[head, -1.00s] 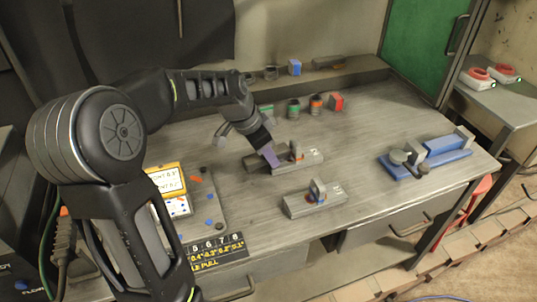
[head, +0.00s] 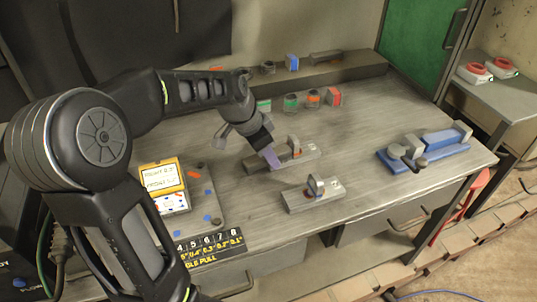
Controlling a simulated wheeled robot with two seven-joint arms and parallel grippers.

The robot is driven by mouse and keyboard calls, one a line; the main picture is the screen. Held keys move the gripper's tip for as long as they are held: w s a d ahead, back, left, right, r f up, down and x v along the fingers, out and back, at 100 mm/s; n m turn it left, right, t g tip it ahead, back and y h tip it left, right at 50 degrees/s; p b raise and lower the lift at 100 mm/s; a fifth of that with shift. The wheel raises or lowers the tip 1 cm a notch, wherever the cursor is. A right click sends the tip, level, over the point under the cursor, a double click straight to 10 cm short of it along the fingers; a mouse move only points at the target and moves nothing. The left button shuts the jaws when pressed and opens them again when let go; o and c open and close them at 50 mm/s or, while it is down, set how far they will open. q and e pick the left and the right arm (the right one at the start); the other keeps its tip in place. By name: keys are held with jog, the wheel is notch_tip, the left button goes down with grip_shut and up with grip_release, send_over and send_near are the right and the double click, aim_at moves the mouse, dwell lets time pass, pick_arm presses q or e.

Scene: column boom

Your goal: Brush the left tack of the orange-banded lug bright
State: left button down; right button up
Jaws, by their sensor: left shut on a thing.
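My left gripper (head: 258,140) reaches down over the grey bench, shut on a purple block-like tool (head: 271,158), which looks like the brush. The tool is at the left part of the rear grey plate (head: 308,154), beside an upright lug (head: 293,143) with a small orange mark low on it. Whether the tool touches the plate or the tack I cannot tell; the tack is too small or hidden. A second grey plate (head: 331,193) lies nearer, with an upright lug (head: 316,186) showing blue and a little orange-red. My right gripper is out of view.
A blue fixture (head: 440,144) sits at the right. A yellow-topped box (head: 160,175) stands at the left. The bench between is clear.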

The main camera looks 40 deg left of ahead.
pick_arm(q)
jog(key=shift+w+a, duration=0.65)
jog(key=shift+a, duration=0.3)
jog(key=shift+s+d, duration=0.1)
jog(key=shift+d, duration=0.05)
jog(key=shift+s+d+b, duration=0.3)
jog(key=shift+s+d, duration=0.3)
jog(key=shift+d, duration=0.25)
jog(key=shift+w+a, duration=0.35)
jog(key=shift+a, duration=0.15)
jog(key=shift+w+p+v, duration=0.15)
jog(key=shift+p+v, duration=0.65)
jog(key=shift+v, duration=0.75)
jog(key=shift+w+p+v, duration=0.1)
jog(key=shift+p+v, duration=0.7)
jog(key=shift+v, duration=0.8)
jog(key=shift+r, duration=0.1)
